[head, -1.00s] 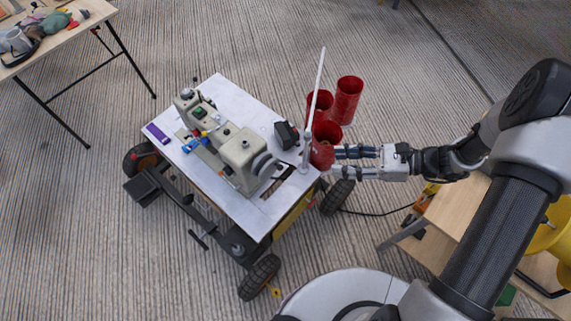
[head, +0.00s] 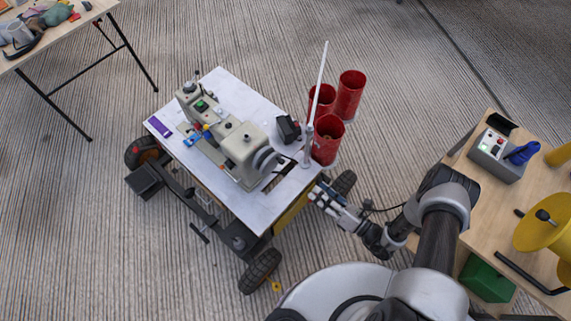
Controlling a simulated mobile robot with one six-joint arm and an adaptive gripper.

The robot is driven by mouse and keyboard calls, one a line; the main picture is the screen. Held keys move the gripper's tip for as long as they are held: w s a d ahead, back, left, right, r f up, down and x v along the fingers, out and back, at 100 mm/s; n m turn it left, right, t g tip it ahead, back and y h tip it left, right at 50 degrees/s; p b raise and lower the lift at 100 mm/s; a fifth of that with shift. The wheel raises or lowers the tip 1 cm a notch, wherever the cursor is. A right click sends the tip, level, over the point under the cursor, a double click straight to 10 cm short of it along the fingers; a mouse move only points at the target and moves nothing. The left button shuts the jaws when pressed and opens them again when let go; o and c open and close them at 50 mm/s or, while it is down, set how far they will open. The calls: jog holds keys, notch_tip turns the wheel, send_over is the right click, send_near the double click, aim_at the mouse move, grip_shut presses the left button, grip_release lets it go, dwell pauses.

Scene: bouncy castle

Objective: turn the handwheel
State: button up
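The handwheel (head: 264,160) is a grey disc on the right end of a beige sewing machine (head: 225,147). The machine stands on a white-topped wheeled table (head: 240,204). My gripper (head: 318,193) is at the table's right edge, to the right of and below the handwheel in the head view, and apart from it. Its fingers point left toward the table. The fingers are small here, and I cannot tell how far apart they are. I see nothing held between them.
A white upright pole (head: 317,95) rises from the table's right corner, with red cylinders (head: 327,140) behind it. A small black box (head: 288,130) sits near the handwheel. A wooden table (head: 480,197) with a grey box and yellow spool stands at right.

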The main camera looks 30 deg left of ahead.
jog(key=b, duration=0.3)
send_near(270, 164)
jog(key=w+a, duration=0.4)
jog(key=shift+w+a, duration=0.35)
jog(key=shift+c, duration=0.4)
grip_shut()
